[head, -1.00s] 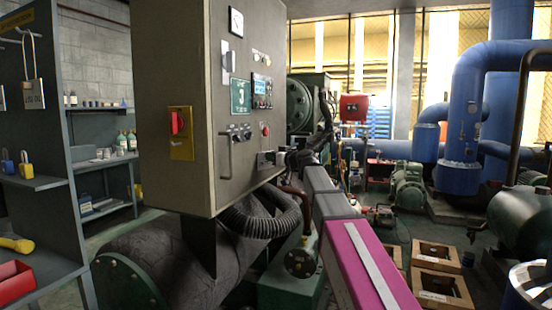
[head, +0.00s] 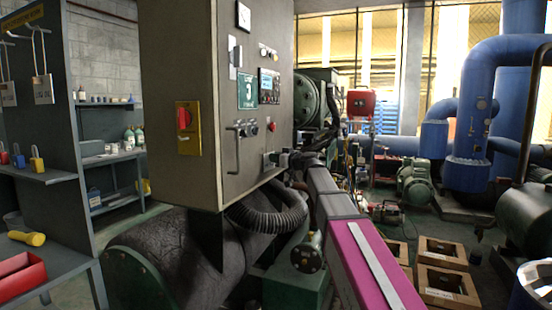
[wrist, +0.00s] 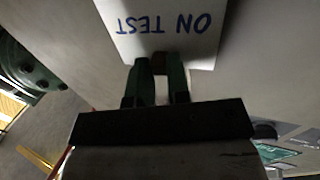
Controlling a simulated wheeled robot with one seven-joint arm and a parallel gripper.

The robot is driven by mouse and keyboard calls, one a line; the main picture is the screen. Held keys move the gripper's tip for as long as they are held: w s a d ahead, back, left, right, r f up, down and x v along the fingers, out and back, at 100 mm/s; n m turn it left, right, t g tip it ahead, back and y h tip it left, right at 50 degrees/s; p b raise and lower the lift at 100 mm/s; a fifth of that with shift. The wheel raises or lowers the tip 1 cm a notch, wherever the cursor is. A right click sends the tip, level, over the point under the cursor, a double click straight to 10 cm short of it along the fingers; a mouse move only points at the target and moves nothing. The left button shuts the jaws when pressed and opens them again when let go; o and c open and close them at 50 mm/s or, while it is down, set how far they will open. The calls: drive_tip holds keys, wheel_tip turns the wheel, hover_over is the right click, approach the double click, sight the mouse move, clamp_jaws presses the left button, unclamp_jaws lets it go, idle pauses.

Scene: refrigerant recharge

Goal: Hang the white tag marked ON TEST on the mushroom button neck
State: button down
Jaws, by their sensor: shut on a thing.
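The white tag (wrist: 165,28) is in my gripper (wrist: 160,78) in the wrist view. Its blue ON TEST lettering reads upside down there, and the two dark green fingers are shut on its near edge. In the head view my gripper (head: 280,158) is small and close to the front of the grey control cabinet (head: 170,70). The red mushroom button (head: 272,126) is on that front, a little above my gripper and apart from it. The button's neck is too small to make out, and the wrist view does not show the button.
A black door handle (head: 237,150) stands out left of my gripper. A yellow plate with a red switch (head: 184,118) is on the cabinet side. Another tag (head: 43,88) hangs at far left.

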drive_tip(key=c, duration=1)
unclamp_jaws()
